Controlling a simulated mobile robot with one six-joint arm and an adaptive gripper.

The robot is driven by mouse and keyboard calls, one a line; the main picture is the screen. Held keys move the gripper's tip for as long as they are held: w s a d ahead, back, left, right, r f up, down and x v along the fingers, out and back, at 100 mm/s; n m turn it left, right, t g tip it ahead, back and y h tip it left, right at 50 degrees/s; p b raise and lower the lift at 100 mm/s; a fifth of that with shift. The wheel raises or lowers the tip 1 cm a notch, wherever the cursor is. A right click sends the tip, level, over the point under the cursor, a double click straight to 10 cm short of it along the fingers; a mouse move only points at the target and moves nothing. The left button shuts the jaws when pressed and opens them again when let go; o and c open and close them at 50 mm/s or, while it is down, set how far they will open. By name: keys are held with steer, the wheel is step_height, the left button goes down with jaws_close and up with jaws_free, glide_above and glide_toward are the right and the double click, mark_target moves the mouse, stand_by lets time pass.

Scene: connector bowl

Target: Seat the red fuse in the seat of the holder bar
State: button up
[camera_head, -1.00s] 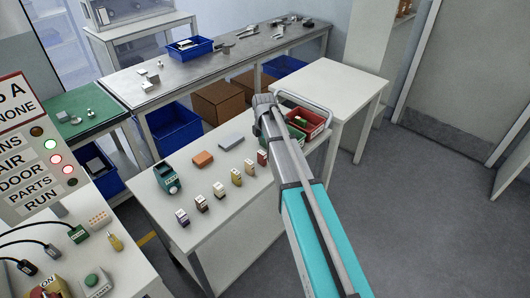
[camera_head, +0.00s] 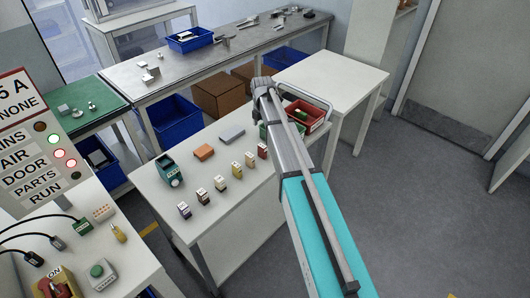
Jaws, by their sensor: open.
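A small dark red block (camera_head: 262,151), which looks like the red fuse, stands at the far right end of a slanting row of small blocks on the white table (camera_head: 222,215). I cannot make out the holder bar or its seat for certain. A flat grey block (camera_head: 232,134) and an orange block (camera_head: 204,152) lie behind the row. My arm reaches from the lower right over the table's right side, its far end beyond the red block. My gripper's fingers do not show; the arm hides that spot.
Several other small blocks, among them a purple one (camera_head: 184,210) and a yellow one (camera_head: 237,170), fill the row. A teal device (camera_head: 169,170) stands at left. A red bin (camera_head: 307,118) and a green bin (camera_head: 270,131) sit beside my arm.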

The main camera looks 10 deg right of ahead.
mark_target(262, 145)
steer(key=shift+f+b, duration=3.9)
steer(key=shift+f, duration=0.15)
steer(key=shift+w+f, duration=0.1)
steer(key=f+b, duration=0.3)
steer(key=shift+w+f+b, duration=0.2)
steer(key=shift+w+b, duration=0.1)
steer(key=shift+f+b, duration=0.8)
steer(key=c, duration=1.2)
steer(key=shift+r, duration=0.2)
